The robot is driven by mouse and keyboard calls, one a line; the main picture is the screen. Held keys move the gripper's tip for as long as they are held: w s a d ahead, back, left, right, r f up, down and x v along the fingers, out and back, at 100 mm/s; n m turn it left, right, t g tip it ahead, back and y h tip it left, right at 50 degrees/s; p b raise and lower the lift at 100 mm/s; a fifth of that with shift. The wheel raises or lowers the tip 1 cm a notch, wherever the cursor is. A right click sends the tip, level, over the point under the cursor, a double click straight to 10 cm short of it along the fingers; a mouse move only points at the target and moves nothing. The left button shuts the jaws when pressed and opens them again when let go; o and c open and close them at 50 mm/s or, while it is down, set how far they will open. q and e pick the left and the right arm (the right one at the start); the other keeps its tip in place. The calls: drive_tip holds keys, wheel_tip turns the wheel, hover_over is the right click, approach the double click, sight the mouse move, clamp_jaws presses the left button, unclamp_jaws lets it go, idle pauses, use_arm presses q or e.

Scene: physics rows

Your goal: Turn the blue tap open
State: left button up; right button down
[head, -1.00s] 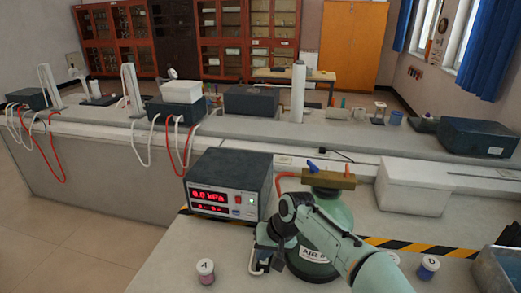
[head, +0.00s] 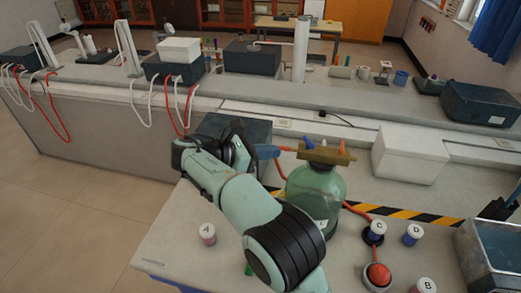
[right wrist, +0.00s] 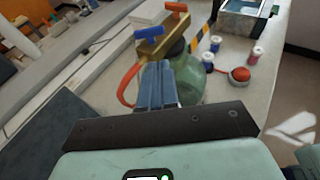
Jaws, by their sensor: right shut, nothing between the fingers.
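The blue tap (head: 307,141) sits on the left part of a brass block on top of a green glass bottle (head: 315,195). It also shows in the right wrist view (right wrist: 148,33), its handle lying across the block. An orange tap (head: 343,147) sits at the block's other end. My right gripper (head: 268,152) is shut and empty, its blue fingers just left of the block and pointing toward it. In the right wrist view the fingers (right wrist: 157,84) lie below the blue tap; I see no clear contact. My left gripper is not in view.
A dark box (head: 257,130) stands behind my right arm, mostly hidden. A red hose (right wrist: 129,84) curves beside the bottle. A white box (head: 410,153) is right of the bottle.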

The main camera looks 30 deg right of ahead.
approach(310, 147)
wheel_tip(310, 147, down, 2)
drive_tip(key=d, duration=0.3)
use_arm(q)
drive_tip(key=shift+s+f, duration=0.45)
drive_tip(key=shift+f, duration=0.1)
use_arm(e)
drive_tip(key=shift+s+d+r, duration=0.1)
drive_tip(key=shift+d+r, duration=0.05)
drive_tip(key=shift+d, duration=1.5)
use_arm(q)
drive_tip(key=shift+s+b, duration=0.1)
drive_tip(key=shift+b, duration=0.2)
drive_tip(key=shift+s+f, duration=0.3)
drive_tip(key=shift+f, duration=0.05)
use_arm(e)
drive_tip(key=shift+s+n+t, duration=0.2)
drive_tip(key=shift+n+t, duration=0.2)
drive_tip(key=shift+t, duration=0.1)
